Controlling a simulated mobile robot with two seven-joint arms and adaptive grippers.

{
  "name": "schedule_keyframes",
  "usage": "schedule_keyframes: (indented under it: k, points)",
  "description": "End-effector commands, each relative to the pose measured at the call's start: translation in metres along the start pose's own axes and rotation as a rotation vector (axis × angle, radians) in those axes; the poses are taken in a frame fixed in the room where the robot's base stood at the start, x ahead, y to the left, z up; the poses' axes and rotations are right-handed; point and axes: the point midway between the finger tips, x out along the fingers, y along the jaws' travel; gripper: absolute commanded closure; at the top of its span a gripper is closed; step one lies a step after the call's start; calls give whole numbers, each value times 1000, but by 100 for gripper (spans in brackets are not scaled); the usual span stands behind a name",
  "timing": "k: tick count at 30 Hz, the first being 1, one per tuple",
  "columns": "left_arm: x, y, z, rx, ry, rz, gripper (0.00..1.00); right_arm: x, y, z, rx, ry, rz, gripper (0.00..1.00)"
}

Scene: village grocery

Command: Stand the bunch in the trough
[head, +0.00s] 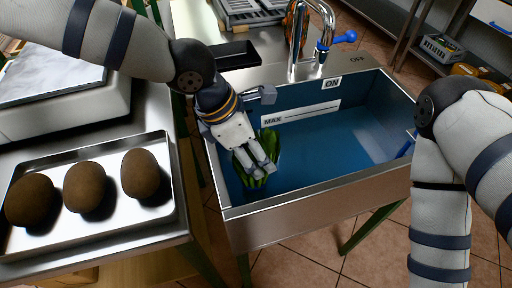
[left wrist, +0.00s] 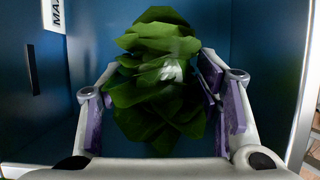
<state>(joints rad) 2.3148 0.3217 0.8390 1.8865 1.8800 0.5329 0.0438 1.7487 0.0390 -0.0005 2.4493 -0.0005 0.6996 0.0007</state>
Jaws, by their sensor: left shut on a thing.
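The bunch (head: 269,143) is a bundle of dark green leaves. It is inside the trough (head: 316,197), a steel basin with a blue inside, near its left end. My left gripper (head: 262,172) reaches down into the trough and is shut on the bunch. In the left wrist view the bunch (left wrist: 156,75) lies between the two purple-padded fingers, with a pale patch at its middle. The gripper hides part of the bunch in the head view, and I cannot tell whether its base touches the trough floor. My right gripper is out of view; only my right arm shows.
A tap (head: 314,38) with a blue lever (head: 345,37) stands at the trough's back edge. A MAX label (head: 273,121) is on the back wall. A metal tray (head: 112,222) with three brown round things (head: 86,187) lies left. The trough's right half looks clear.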

Motion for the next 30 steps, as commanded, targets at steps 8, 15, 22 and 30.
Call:
schedule_keyframes:
  k: [8,15,22,30]
  points:
    - [1,0,0,1,0,2,40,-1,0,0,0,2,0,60]
    - [0,0,0,1,0,2,22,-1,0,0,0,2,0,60]
    - [-8,1,2,1,-1,5,22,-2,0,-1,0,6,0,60]
    - [-82,2,3,0,-6,11,22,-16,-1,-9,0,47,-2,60]
